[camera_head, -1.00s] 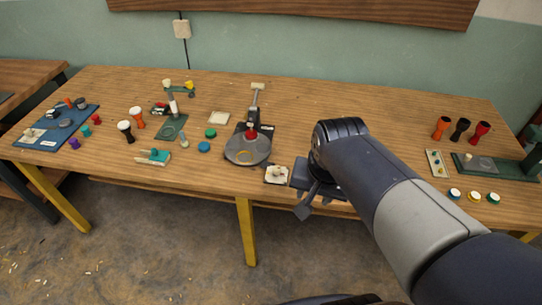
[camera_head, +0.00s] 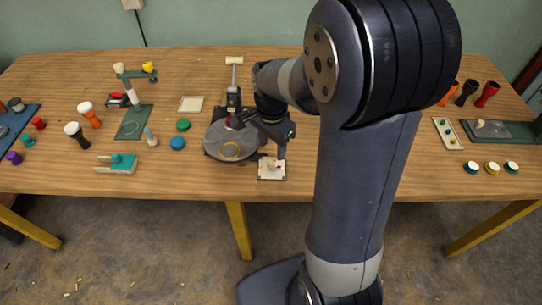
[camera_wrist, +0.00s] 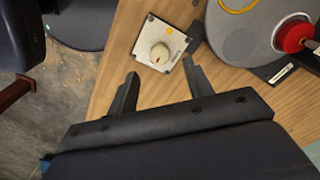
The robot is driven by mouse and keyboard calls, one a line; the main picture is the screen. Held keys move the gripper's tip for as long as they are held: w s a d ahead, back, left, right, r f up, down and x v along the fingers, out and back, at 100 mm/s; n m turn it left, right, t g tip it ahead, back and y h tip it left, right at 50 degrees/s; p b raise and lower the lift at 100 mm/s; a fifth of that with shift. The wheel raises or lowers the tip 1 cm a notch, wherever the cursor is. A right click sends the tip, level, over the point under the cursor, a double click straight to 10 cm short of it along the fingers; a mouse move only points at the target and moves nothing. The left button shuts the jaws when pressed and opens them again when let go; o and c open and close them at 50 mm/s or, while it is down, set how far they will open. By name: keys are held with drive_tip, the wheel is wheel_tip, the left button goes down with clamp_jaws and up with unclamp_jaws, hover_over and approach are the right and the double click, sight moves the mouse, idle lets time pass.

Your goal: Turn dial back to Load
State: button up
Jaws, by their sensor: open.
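The dial is a cream round knob (camera_wrist: 160,53) on a small square pale plate (camera_wrist: 151,37) at the table's front edge. The plate also shows in the head view (camera_head: 265,174), just right of a round grey machine. A yellow-orange dot and small dark print are on the plate, too small to read. My gripper (camera_wrist: 159,68) is open and empty, its two fingers pointing toward the plate with the knob lying between their lines in the wrist view. In the head view my gripper (camera_head: 282,152) is above the plate, partly hidden by my wrist. Contact with the knob cannot be told.
The grey machine (camera_head: 222,145) with a red knob (camera_wrist: 294,37) stands close to the dial plate. A green disc (camera_head: 183,125) and a blue disc (camera_head: 177,143) lie left of it. Goblet drums stand at both sides. The table's front edge is close to the plate.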

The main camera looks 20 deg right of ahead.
sight(272, 160)
wheel_tip(272, 160, down, 6)
drive_tip(key=shift+r, duration=0.2)
drive_tip(key=shift+c, duration=0.4)
drive_tip(key=c, duration=0.9)
